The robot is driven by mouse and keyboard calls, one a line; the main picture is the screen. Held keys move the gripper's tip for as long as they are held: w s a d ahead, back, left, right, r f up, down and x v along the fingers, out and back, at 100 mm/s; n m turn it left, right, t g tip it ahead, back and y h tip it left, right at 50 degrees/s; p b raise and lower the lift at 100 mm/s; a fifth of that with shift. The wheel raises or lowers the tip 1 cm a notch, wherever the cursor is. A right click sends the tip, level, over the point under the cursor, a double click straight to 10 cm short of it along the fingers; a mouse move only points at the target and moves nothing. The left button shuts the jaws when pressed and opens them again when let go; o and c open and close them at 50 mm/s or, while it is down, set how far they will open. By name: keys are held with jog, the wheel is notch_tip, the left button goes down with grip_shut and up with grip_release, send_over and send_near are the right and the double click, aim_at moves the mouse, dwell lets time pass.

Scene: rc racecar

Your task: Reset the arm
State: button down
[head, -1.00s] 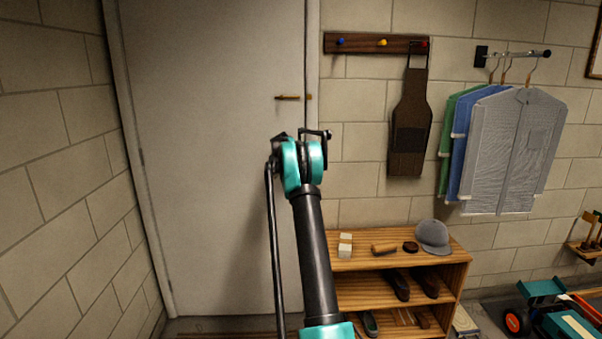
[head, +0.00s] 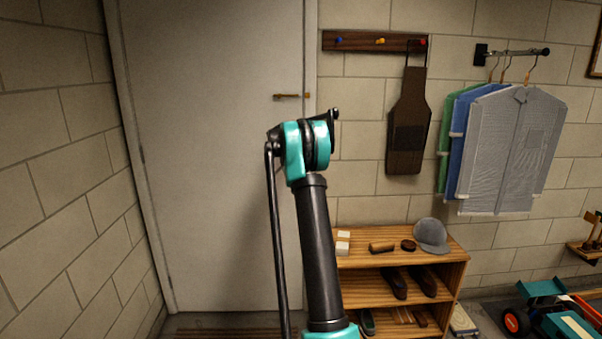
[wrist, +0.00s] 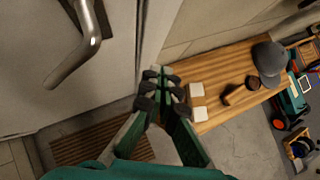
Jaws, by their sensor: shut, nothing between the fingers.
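My gripper (wrist: 162,76) shows in the wrist view with its dark-padded, green-sided fingers together and nothing between them. It is in the air, in front of the door edge and the wooden shelf's top. In the head view my arm, with a black link and teal joints, rises up the middle in front of the door. My gripper cannot be made out in the head view.
A grey door (head: 215,180) with a brass-coloured handle (head: 291,96) stands behind my arm. A wooden shelf (head: 452,276) at right holds a grey cap (head: 431,235), white blocks (head: 342,242) and shoes. Shirts (head: 510,150) and a brown apron (head: 408,125) hang above.

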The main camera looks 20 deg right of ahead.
jog(key=s+a+m+y, duration=0.1)
jog(key=s+a+m, duration=0.35)
jog(key=s, duration=0.45)
jog(key=s+a+m+y, duration=0.1)
jog(key=s+a+m, duration=0.2)
jog(key=s+a, duration=0.35)
jog(key=s+a+f+m+y, duration=0.1)
jog(key=s+a+f+m, duration=0.4)
jog(key=s, duration=0.9)
jog(key=s+a+f+m+y, duration=0.2)
jog(key=s+a+f+m, duration=0.3)
jog(key=s, duration=1)
jog(key=s+a+f+m+g+y, duration=0.1)
jog(key=s+a+f+m, duration=0.4)
jog(key=s, duration=0.9)
notch_tip(320, 180, down, 3)
jog(key=m, duration=0.4)
jog(key=shift+s+r+y, duration=0.15)
jog(key=shift+s+y, duration=0.1)
jog(key=shift+y, duration=0.05)
jog(key=shift+a, duration=0.1)
